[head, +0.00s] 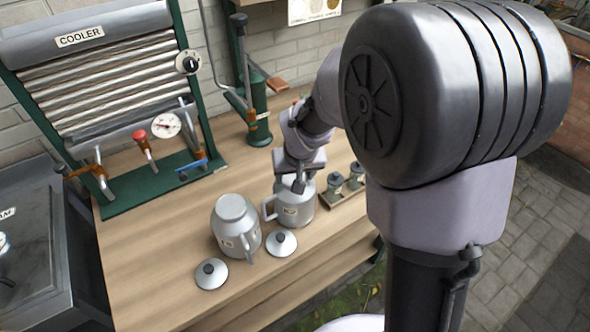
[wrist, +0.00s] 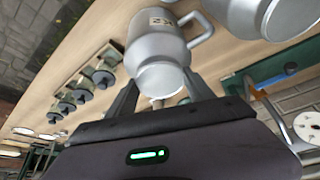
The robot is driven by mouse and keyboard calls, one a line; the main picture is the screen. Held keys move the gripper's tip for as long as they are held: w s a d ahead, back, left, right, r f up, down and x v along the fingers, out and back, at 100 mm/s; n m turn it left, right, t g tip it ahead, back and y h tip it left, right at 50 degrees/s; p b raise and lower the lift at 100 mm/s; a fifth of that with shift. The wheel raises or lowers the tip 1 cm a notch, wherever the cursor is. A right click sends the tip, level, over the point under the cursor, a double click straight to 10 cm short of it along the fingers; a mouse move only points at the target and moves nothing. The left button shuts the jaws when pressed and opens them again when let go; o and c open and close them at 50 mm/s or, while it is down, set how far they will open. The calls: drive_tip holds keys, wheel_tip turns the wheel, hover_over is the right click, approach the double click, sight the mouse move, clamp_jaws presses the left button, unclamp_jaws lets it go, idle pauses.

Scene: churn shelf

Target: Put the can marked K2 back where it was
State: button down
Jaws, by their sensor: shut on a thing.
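The can marked K2 (head: 294,212) is grey metal with a side handle and a pale label. It is upright over the wooden bench; I cannot tell whether its base touches the wood. In the wrist view the can (wrist: 160,55) sits between the two fingers, its label partly readable. My gripper (head: 299,184) is shut on its neck from above, and it also shows in the wrist view (wrist: 163,95). A second, similar can (head: 236,228) stands left of it, its label unreadable; part of it shows in the wrist view (wrist: 285,14).
Two lids with black knobs (head: 211,273) (head: 281,242) lie near the cans. The cooler (head: 110,85) and a green hand press (head: 256,110) stand behind.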

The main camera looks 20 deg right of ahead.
drive_tip(key=shift+r, duration=0.1)
drive_tip(key=shift+c, duration=1.9)
unclamp_jaws()
drive_tip(key=s+p+v, duration=0.1)
drive_tip(key=p+v, duration=0.4)
drive_tip(key=v, duration=0.9)
drive_tip(key=s+a+r+m+y, duration=0.1)
drive_tip(key=s+r, duration=0.2)
drive_tip(key=s, duration=0.6)
drive_tip(key=s+a+r+m+t+y, duration=0.1)
drive_tip(key=s+a+r+m, duration=0.1)
drive_tip(key=s, duration=0.7)
drive_tip(key=shift+a+r+m+b, duration=0.2)
drive_tip(key=shift+r+m+b, duration=0.1)
drive_tip(key=shift+r, duration=0.3)
drive_tip(key=shift+s, duration=0.1)
